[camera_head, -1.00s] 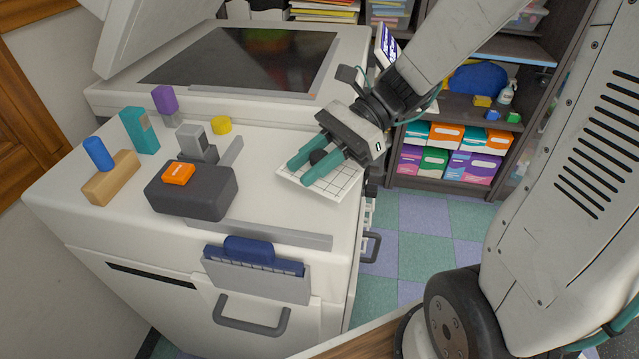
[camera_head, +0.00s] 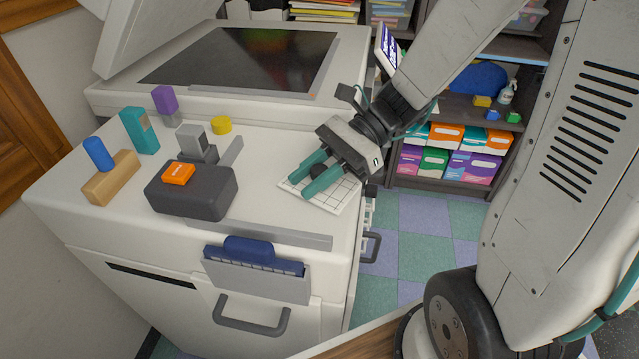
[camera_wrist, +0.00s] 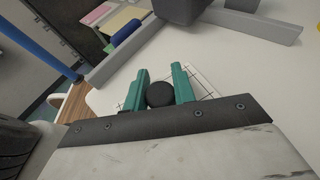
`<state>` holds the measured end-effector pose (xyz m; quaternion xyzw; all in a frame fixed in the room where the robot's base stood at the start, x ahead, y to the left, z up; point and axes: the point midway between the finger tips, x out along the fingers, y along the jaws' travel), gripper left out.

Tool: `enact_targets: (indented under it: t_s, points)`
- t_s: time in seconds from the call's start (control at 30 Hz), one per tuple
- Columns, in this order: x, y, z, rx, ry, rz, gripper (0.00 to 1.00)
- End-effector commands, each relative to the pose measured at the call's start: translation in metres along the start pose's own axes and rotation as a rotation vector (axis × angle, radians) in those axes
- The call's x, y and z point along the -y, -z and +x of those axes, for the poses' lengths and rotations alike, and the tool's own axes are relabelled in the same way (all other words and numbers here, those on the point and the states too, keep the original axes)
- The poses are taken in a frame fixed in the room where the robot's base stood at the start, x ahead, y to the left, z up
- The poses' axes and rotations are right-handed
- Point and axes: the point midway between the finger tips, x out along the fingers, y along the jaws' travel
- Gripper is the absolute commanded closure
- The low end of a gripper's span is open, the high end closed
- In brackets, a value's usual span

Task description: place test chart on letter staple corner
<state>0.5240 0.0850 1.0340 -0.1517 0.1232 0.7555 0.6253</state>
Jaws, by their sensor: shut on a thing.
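The test chart (camera_head: 338,200) is a white gridded sheet with a black round knob (camera_head: 318,170). It is over the right side of the white copier's side top. My gripper (camera_head: 300,187), with teal fingers, is shut on the knob. The wrist view shows the fingers (camera_wrist: 160,75) on either side of the knob (camera_wrist: 160,94), with part of the grid (camera_wrist: 203,85) behind. I cannot tell whether the chart touches the surface. Grey raised rails, one along the front edge (camera_head: 260,234) and one behind the stapler (camera_head: 231,152), edge the area left of the chart. No letter staple corner label is readable.
A dark block with an orange button (camera_head: 205,195) stands left of the chart. White surface between block and chart is clear.

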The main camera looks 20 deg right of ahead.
Motion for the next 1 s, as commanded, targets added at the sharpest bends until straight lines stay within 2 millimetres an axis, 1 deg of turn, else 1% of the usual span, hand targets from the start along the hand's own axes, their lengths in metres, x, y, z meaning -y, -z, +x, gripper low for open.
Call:
enact_targets:
  t_s: [0.3,0.33,0.37,0.4,0.43,0.6,0.63,0.67,0.7,1.0]
  points:
    - [0.0001,0.0051,0.0021,0.000,0.000,0.001,0.98]
    - [0.0001,0.0054,0.0022,0.000,0.000,0.001,0.71]
    - [0.0001,0.0052,0.0021,0.000,0.000,0.000,0.63]
    - [0.0001,0.0051,0.0021,0.000,0.000,0.000,0.52]
    - [0.0001,0.0051,0.0021,0.000,0.000,0.000,0.49]
    - [0.0001,0.0050,0.0021,0.000,0.000,0.000,0.49]
    - [0.0000,0.0050,0.0021,0.000,0.000,0.000,0.46]
    - [0.0000,0.0050,0.0021,0.000,0.000,0.000,0.37]
    - [0.0000,0.0050,0.0021,0.000,0.000,0.000,0.34]
    - [0.0003,0.0049,-0.0003,0.000,0.001,0.000,0.34]
